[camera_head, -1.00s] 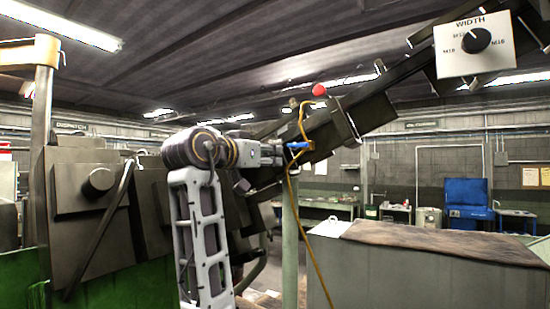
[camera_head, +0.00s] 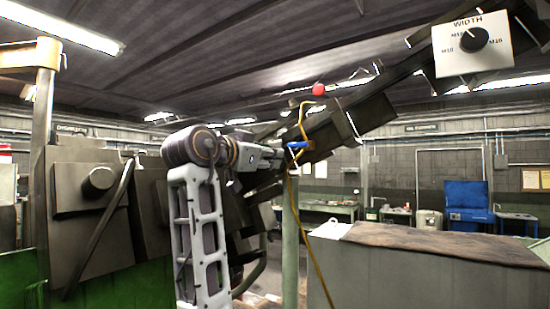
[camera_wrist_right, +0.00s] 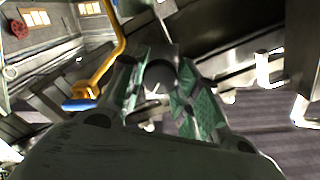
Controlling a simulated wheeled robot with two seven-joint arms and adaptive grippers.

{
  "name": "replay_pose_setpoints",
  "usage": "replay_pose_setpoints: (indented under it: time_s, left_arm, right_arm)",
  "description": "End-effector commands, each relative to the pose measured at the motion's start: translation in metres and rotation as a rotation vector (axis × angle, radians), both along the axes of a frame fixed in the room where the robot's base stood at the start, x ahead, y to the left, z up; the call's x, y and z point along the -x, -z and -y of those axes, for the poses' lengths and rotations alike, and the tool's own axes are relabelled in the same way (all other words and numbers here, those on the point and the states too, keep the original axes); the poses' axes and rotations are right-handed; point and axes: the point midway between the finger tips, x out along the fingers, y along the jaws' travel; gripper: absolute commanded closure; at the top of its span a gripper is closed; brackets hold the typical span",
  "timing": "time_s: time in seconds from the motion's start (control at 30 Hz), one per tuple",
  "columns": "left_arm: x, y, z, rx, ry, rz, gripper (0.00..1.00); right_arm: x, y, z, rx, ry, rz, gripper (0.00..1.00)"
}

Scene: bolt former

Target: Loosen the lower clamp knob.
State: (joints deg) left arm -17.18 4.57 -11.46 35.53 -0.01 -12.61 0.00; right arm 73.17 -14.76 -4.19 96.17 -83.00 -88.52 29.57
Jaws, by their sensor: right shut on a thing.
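The dark round clamp knob (camera_wrist_right: 160,76) sits between the green-padded fingers of my right gripper (camera_wrist_right: 160,92) in the right wrist view. The fingers close on it from both sides. In the head view my right gripper (camera_head: 280,160) reaches rightward to the dark sloping rail (camera_head: 325,135), at its lower part. There the knob is hidden by the gripper and rail. I cannot tell how far the knob is turned. My left gripper is not in view.
A blue handle (camera_head: 298,145) on an orange mount with a yellow line (camera_head: 308,225) is close by my right gripper. A red ball (camera_head: 319,90) stands above the rail. A white WIDTH dial panel (camera_head: 473,43) is at upper right. A grey cabinet (camera_head: 420,270) fills the lower right.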

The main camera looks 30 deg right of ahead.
Motion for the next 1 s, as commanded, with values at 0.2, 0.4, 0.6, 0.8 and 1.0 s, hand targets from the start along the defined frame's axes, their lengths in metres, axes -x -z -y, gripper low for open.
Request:
replay_pose_setpoints:
  time_s: [0.2,0.4,0.6,0.8,1.0]
  left_arm:
    - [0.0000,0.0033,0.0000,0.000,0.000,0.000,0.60]
    - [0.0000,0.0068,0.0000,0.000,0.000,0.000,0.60]
    - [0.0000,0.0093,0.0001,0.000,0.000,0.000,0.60]
    - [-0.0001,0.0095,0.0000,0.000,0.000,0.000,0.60]
    - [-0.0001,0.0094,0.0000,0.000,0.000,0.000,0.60]
  right_arm:
    - [-0.0002,0.0010,-0.0002,-0.032,-0.001,0.073,1.00]
    - [-0.0001,0.0008,-0.0004,-0.077,-0.002,0.181,1.00]
    - [-0.0002,0.0007,-0.0004,-0.116,-0.001,0.278,1.00]
    - [-0.0002,0.0004,-0.0003,-0.128,0.000,0.307,1.00]
    - [-0.0002,0.0005,-0.0002,-0.129,-0.001,0.306,0.62]
